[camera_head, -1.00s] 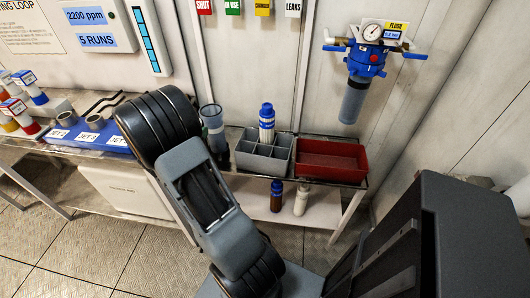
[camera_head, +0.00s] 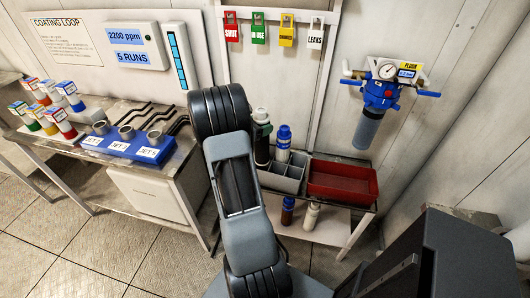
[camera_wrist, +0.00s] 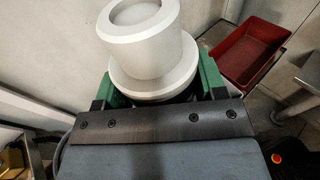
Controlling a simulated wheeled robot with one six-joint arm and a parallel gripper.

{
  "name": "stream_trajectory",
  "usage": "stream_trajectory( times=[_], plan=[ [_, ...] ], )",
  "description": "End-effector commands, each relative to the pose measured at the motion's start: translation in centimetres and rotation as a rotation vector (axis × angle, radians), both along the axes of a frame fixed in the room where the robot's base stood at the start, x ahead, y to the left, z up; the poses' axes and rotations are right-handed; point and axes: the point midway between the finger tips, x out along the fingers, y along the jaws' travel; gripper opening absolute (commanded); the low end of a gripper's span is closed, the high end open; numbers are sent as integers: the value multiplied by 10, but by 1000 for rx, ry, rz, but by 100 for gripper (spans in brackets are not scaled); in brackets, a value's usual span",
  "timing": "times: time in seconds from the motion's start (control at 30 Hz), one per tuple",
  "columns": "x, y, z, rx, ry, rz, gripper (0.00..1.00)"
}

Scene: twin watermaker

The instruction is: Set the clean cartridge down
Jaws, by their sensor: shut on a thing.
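My gripper (camera_wrist: 162,88) has green fingers, shut on a pale grey cartridge (camera_wrist: 143,42) with a stepped, flanged round end. The cartridge's lower part is hidden behind the gripper in the wrist view. In the head view a pale round top (camera_head: 261,115) with green below it shows just right of my arm, near the left end of the grey divided crate (camera_head: 290,182). My arm hides most of the gripper there, and I cannot tell whether the cartridge touches anything. Another cartridge (camera_head: 283,142), white with a blue cap, stands upright in the crate.
A red tray (camera_head: 343,181) sits right of the crate; it also shows in the wrist view (camera_wrist: 250,50). A brown bottle (camera_head: 287,211) and a white bottle (camera_head: 311,217) stand on the shelf below. A blue jet block (camera_head: 125,144) lies left. A blue filter housing (camera_head: 380,92) hangs right.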

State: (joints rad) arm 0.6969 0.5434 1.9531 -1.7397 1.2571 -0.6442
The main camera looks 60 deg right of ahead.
Motion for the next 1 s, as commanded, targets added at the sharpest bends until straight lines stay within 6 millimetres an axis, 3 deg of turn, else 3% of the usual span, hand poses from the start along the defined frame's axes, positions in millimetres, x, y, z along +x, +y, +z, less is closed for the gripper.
stream_trajectory(
  times=[0.1, 0.3, 0.57, 0.8, 1.0],
  plan=[
    [0, 0, -30, 1, 5, 1, 12],
    [0, 0, -63, 0, 2, 1, 12],
    [1, 0, -79, -3, 0, 2, 12],
    [0, 0, -109, -2, 2, 1, 12],
    [1, 0, -114, -4, -2, 2, 12]
  ],
)
